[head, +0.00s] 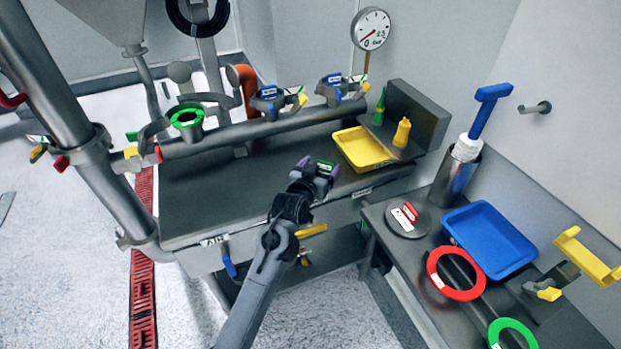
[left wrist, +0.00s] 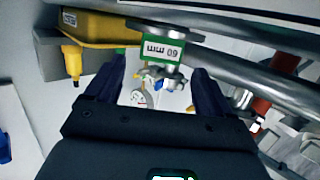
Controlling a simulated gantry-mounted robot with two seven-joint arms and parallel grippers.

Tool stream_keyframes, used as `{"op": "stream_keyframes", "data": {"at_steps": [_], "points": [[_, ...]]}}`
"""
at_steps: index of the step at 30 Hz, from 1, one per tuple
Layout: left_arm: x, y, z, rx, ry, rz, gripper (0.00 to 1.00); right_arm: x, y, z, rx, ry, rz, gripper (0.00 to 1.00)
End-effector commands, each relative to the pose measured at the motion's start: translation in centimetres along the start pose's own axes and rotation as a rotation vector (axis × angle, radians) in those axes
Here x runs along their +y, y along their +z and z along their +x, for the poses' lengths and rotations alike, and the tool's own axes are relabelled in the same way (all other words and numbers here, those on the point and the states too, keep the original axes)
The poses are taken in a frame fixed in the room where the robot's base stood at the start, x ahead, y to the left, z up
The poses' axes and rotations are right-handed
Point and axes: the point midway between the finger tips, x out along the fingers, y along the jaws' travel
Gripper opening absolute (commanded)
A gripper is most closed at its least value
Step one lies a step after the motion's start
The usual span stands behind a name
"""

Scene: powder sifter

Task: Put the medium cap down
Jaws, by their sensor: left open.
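A metal cap with a green "60 mm" label, which I take for the medium cap (head: 325,167), is at the front part of the dark bench top (head: 215,200). It also shows in the left wrist view (left wrist: 162,48), just ahead of my fingers. My left gripper (head: 318,168) is open at the cap, with one dark finger on either side of it. In the left wrist view the gripper (left wrist: 155,75) shows a gap between its fingers and the label. Whether a finger touches the cap is hard to tell. My right gripper is not in view.
A yellow tray (head: 347,143) and a yellow bottle (head: 402,132) are behind the cap. A grey pipe (head: 235,132) with clamps runs along the bench's back. The right-hand bench holds a red-handled cap (head: 405,222), a blue tray (head: 490,240) and a red ring (head: 432,268). The bench's left part is clear.

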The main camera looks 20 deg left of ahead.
Motion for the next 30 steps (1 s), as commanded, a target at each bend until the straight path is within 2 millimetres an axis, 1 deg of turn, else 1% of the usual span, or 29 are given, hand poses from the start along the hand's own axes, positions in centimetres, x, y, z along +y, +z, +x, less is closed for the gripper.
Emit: {"op": "stream_keyframes", "data": {"at_steps": [1, 6, 12, 18, 30], "points": [[0.0, -0.1, -1.1, -0.001, 0.000, 0.000, 0.83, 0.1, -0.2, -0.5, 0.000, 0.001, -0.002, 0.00], [0.0, -0.1, -4.2, -0.001, 0.000, 0.001, 0.83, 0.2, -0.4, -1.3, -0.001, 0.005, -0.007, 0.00], [0.0, -0.1, -6.8, 0.000, 0.000, 0.001, 0.83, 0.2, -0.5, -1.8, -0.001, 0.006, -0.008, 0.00], [0.0, 0.0, -8.0, 0.000, 0.001, 0.001, 0.83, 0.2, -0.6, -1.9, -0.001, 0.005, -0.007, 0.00], [0.0, 0.0, -8.1, 0.000, 0.001, 0.001, 0.83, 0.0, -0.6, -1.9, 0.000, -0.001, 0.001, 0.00]]}}
